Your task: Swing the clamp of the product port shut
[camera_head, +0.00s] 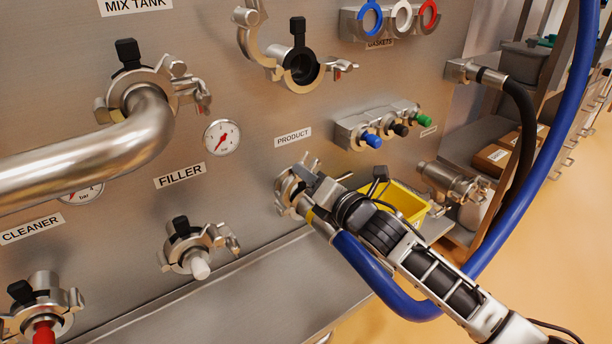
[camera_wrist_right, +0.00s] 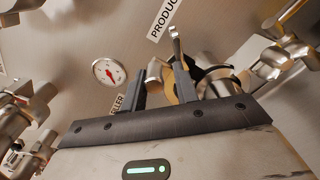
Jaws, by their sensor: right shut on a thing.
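The product port is on the steel panel below the PRODUCT label (camera_head: 293,135). Its metal clamp (camera_head: 285,186) sits around the port, partly hidden by my right gripper (camera_head: 318,184). My right gripper is at the clamp, shut on a metal part of it; the fingers also show in the right wrist view (camera_wrist_right: 160,82), with metal between and beside them. The blue hose (camera_head: 365,262), with a yellow band near its end, reaches up to the port just below the gripper. I cannot tell how far the clamp is swung. My left gripper is not in view.
Other ports with clamps surround it: an open one (camera_head: 300,70) above, the filler port (camera_head: 192,250) at lower left, the mix tank pipe (camera_head: 140,120) at left. A yellow bin (camera_head: 402,200) stands behind my right arm. The hose loops right and upward.

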